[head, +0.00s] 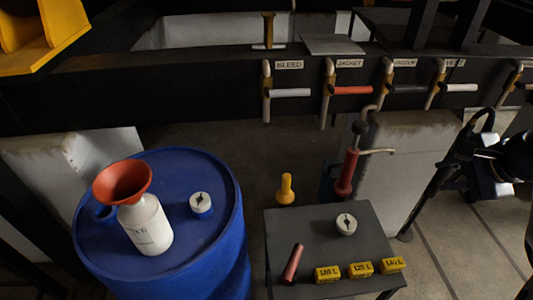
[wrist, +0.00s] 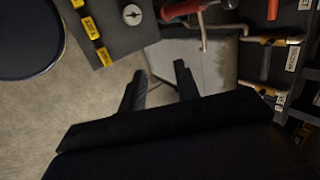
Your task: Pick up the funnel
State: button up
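The orange-red funnel (head: 122,180) sits mouth up in the top of a white bottle (head: 146,226). The bottle stands on the blue drum (head: 190,262) at the left of the head view. My gripper (head: 466,142) is at the far right of the head view, well away from the funnel. In the wrist view my gripper (wrist: 160,70) shows two dark fingers apart with nothing between them. The funnel is not visible in the wrist view. Its spout is hidden by the bottle.
A dark table (head: 309,233) stands right of the drum, with yellow labelled blocks (head: 361,270), a red cylinder (head: 292,263) and a white-topped round part (head: 346,224). A concrete block (head: 400,165) and a beam with labelled valve handles (head: 352,90) lie behind it.

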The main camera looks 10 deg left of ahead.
aim_at(124, 182)
jog(key=j+u, duration=0.1)
jog(key=u, duration=0.9)
jog(key=j+u, duration=0.15)
jog(key=u, duration=0.35)
jog(key=i+j, duration=0.1)
jog(key=j, duration=0.2)
jog(key=i+j+u, duration=0.1)
jog(key=j, duration=0.2)
jog(key=i+j, duration=0.1)
jog(key=j, duration=0.2)
jog(key=u, duration=0.05)
